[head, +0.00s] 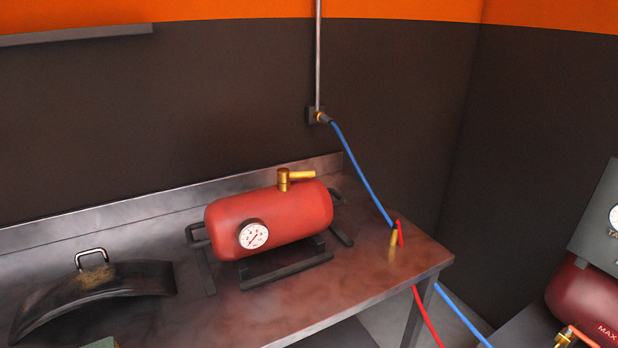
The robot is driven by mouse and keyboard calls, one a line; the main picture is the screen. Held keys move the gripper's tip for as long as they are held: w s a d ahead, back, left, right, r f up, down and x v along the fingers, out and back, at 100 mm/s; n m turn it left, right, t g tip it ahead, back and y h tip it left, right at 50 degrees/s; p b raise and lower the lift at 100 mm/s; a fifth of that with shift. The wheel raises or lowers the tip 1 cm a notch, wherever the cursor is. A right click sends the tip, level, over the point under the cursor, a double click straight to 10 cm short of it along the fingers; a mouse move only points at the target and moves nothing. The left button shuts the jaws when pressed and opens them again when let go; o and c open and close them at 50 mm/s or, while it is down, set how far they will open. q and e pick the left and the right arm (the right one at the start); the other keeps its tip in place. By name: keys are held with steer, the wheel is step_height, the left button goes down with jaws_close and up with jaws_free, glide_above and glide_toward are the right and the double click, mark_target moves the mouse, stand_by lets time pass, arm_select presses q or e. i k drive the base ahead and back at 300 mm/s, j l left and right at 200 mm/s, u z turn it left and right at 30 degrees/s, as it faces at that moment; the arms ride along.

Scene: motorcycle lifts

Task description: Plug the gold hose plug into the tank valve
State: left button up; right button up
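The red tank (290,215) lies on its side on a black frame on the metal bench. The gold tank valve (284,180) stands on top of the tank, with a gold arm pointing right. A round white gauge (253,236) is on the tank's front. A gold hose plug (393,239) is by the bench's right edge, with a short red piece beside it. A red hose (426,315) shows below the bench edge; its link to the plug is not clear. The plug is apart from the valve. Neither of my grippers shows.
A blue hose (362,175) runs from a wall fitting (316,115) down behind the bench (330,305). A dark curved fender (95,295) lies at left. At lower right is another red tank (585,300) with a gold fitting (563,339). The bench between tank and plug is clear.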

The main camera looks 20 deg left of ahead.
mark_target(284, 175)
steer(key=i+l+u, duration=0.2)
steer(key=l, duration=0.2)
steer(key=i+l+u, duration=0.25)
steer(key=l+u, duration=0.2)
steer(key=l, duration=0.3)
steer(key=i+l+u, duration=0.1)
steer(key=l+u, duration=0.15)
steer(key=l, duration=0.2)
